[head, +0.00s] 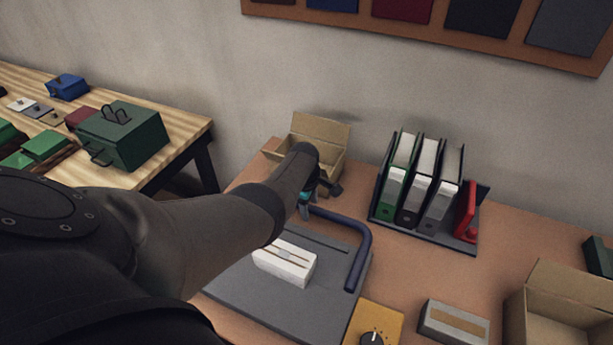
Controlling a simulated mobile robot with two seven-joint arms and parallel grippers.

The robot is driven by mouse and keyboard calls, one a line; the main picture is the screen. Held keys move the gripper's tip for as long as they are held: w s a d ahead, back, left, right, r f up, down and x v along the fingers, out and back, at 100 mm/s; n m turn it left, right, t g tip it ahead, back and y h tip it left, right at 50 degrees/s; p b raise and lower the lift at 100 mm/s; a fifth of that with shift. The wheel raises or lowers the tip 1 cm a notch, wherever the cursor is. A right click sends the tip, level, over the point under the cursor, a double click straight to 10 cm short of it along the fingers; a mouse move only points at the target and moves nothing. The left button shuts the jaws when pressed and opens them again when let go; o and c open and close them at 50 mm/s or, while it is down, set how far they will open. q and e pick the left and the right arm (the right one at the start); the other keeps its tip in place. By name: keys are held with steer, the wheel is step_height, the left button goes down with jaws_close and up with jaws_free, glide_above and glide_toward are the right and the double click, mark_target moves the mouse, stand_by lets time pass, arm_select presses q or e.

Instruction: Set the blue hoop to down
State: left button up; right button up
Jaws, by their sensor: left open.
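The blue hoop (363,253) is a thick dark blue bent bar at the right and far side of a grey base plate (314,317). Its near end is at the plate's right side; its far left part runs behind my left arm. I cannot tell how far it is tilted. A white slotted block (284,263) sits on the plate, inside the bend. My left gripper (312,198) is at the hoop's far left part, open and mostly hidden by my own forearm. I cannot tell whether it touches the hoop. My right gripper is not in view.
An open cardboard box (325,133) stands behind the gripper. A rack of binders (422,185) stands right of the hoop. A yellow dial box (376,325), a grey block (453,322) and another carton (565,300) are in front at right. A wooden table (190,128) is at left.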

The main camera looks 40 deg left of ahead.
arm_select(q)
step_height(320, 180, up, 11)
steer(key=s+p, duration=0.2)
steer(key=p, duration=0.4)
steer(key=shift+d, duration=0.25)
steer(key=shift+s, duration=0.1)
